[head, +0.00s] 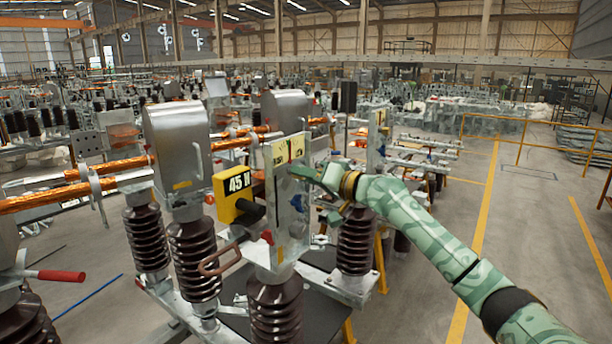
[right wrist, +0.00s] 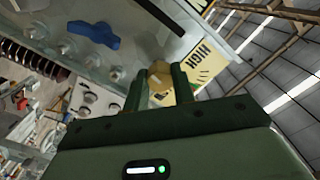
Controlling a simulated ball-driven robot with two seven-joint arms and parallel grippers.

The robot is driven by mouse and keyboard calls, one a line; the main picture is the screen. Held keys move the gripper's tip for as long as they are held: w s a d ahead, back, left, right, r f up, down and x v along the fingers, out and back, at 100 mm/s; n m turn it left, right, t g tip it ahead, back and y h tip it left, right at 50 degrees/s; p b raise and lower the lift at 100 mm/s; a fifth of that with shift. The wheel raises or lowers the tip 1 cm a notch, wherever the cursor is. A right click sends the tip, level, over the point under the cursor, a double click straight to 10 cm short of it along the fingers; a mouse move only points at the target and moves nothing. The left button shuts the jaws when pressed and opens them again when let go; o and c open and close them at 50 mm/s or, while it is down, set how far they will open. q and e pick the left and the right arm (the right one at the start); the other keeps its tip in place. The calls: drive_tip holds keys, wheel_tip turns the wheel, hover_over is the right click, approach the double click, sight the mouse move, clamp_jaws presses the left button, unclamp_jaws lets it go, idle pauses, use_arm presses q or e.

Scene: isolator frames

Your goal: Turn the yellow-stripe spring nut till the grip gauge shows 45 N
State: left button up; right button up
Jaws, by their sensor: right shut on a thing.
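In the head view a yellow gauge box (head: 238,192) reads "45 N" and sits to the left of an upright metal plate (head: 292,222). My right gripper (head: 310,174) reaches the plate's right side from the right. In the right wrist view its two dark fingers (right wrist: 159,86) are shut on a brass-yellow nut (right wrist: 158,80), which sits between them near the plate. The fingers partly hide the nut, and I cannot make out a stripe. A pale yellow label (right wrist: 205,62) marked "HIGH" is beside it; the plate's top label also shows in the head view (head: 288,150). My left gripper is not in view.
A blue wing knob (right wrist: 93,34) is on the plate near the nut. Brown ribbed insulators (head: 194,262) and a grey metal housing (head: 178,140) crowd the left. A red-handled rod (head: 62,275) is at far left. Open floor (head: 545,240) lies at right.

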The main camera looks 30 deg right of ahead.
drive_tip(key=shift+d+r+m, duration=0.1)
drive_tip(key=shift+r+m, duration=0.1)
drive_tip(key=shift+m, duration=0.4)
drive_tip(key=o, duration=1)
drive_tip(key=shift+f, duration=0.1)
drive_tip(key=b+v, duration=1)
drive_tip(key=v, duration=0.6)
drive_tip(key=shift+s, duration=0.2)
